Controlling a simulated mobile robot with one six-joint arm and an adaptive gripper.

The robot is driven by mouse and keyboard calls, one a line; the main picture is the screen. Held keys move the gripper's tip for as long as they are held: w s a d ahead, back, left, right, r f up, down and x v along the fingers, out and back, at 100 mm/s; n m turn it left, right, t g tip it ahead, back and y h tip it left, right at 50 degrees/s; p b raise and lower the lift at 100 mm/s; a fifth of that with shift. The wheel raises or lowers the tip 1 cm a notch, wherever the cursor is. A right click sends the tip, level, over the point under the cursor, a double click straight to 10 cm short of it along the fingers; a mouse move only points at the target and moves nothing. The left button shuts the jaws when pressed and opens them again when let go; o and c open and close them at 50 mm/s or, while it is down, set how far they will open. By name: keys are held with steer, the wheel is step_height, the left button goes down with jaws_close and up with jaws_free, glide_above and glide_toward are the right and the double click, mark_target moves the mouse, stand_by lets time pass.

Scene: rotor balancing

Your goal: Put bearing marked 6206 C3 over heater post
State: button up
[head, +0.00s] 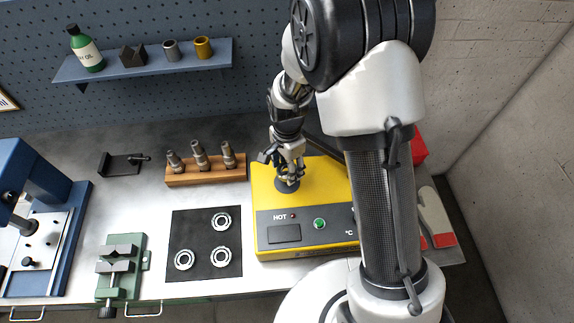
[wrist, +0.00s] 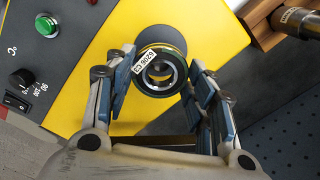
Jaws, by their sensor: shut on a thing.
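The bearing marked 6206 C3 (wrist: 151,79) is a dark-edged ring with a bright inner race and a white label, seen between my fingers in the wrist view. My gripper (wrist: 162,70) is shut on it. In the head view my gripper (head: 287,168) is above the dark round heater base (head: 288,186) on the yellow heater (head: 334,235). The same dark base (wrist: 178,32) shows behind the bearing in the wrist view. My fingers hide the bearing in the head view. I cannot tell whether the post passes through the bore.
Three bearings, one at the mat's upper right (head: 221,222), lie on a black mat (head: 190,222). A wooden block (head: 207,177) with several metal tools stands left of the heater. A green vise (head: 121,266) and a blue press (head: 65,240) are farther left.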

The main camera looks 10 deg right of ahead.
stand_by(0.7)
steer(key=shift+f+b, duration=2.45)
steer(key=shift+f, duration=0.55)
steer(key=o, duration=1.1)
steer(key=shift+c, duration=0.6)
step_height(320, 180, up, 10)
steer(key=p, duration=0.7)
steer(key=shift+f, duration=0.2)
